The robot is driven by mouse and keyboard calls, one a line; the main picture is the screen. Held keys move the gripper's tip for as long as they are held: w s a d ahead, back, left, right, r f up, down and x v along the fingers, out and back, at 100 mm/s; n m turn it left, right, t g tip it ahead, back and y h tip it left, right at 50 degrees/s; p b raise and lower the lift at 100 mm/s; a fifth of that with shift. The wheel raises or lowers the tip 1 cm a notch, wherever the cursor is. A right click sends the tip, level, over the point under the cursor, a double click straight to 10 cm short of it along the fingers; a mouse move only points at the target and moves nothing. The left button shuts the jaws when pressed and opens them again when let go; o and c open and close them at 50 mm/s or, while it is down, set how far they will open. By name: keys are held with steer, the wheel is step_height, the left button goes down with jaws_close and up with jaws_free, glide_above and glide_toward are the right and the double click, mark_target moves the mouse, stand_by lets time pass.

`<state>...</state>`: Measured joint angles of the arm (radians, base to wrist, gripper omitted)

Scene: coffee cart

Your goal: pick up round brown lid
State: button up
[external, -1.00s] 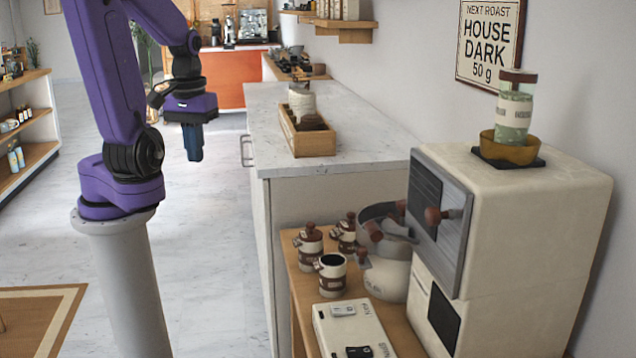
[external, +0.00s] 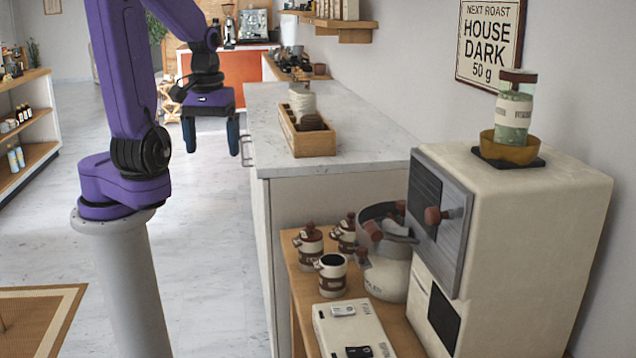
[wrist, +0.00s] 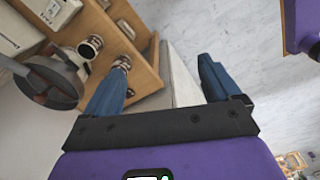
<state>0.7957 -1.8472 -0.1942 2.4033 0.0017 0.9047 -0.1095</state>
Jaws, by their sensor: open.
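My gripper (external: 212,151) hangs in the air left of the marble counter, fingers down, open and empty. In the wrist view its two blue fingers (wrist: 161,66) are spread apart. Two canisters on the wooden shelf wear round brown lids with knobs, a left one (external: 309,232) and a right one (external: 347,221). An open canister (external: 332,275) stands in front of them with no lid on it. The glass jar on the machine also has a brown lid (external: 518,75). A dark brown piece (external: 312,122) sits in the crate; I cannot tell if it is a lid. My gripper is far from all of these.
The wooden crate (external: 315,144) stands on the marble counter (external: 370,130) with a pale canister in it. A metal pot (external: 372,212), a white kettle (external: 386,278) and a scale (external: 350,325) crowd the low shelf beside the cream machine (external: 540,230). The floor around my gripper is clear.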

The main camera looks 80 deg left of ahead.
steer(key=w+a+f+n, duration=0.35)
steer(key=w+a, duration=0.55)
steer(key=w, duration=0.3)
steer(key=w+a+f+n, duration=0.2)
steer(key=w+a+f, duration=0.3)
steer(key=w+a, duration=0.5)
steer(key=w+f+n, duration=0.2)
steer(key=w+f, duration=0.4)
steer(key=w, duration=0.3)
steer(key=shift+m, duration=0.25)
steer(key=f, duration=1.2)
steer(key=shift+a, duration=0.25)
steer(key=shift+w+a+f, duration=0.1)
steer(key=shift+a+f, duration=0.05)
steer(key=shift+f, duration=1.25)
steer(key=shift+w+a+f, duration=0.1)
steer(key=shift+f, duration=1.3)
steer(key=c, duration=1.1)
